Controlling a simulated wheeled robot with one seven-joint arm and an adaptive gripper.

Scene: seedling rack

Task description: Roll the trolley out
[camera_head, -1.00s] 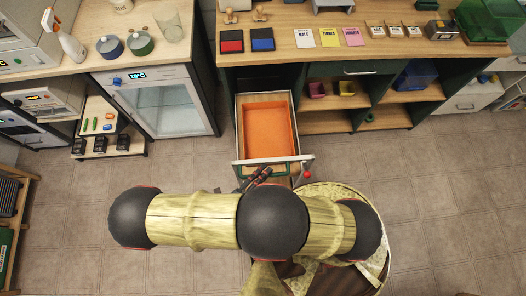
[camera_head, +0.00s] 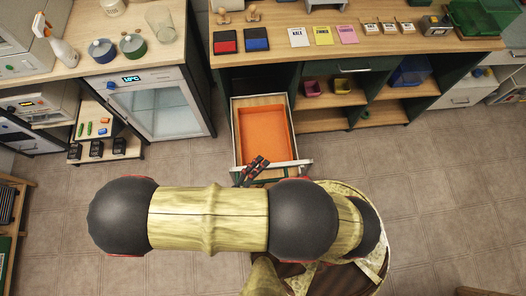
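A box-like unit with an orange floor, wooden rim (camera_head: 264,101) and pale front bar stands out from under the long bench. It looks like a pulled-out drawer; I cannot tell whether it is the trolley. A small wooden shelf unit (camera_head: 128,151) with black boxes and small coloured items stands under the left counter; wheels are not visible on it. My gripper (camera_head: 252,171), dark with red marks, is at the front bar of the orange-floored unit. Its fingers are small and partly hidden by my arm, so contact and opening are unclear.
The long bench (camera_head: 270,25) carries red and blue pads and seed packets. A glass-fronted cabinet (camera_head: 160,108) stands under the left counter, left of the orange-floored unit. A wooden rack (camera_head: 22,200) is at the left edge. The tiled floor (camera_head: 450,190) is clear on the right.

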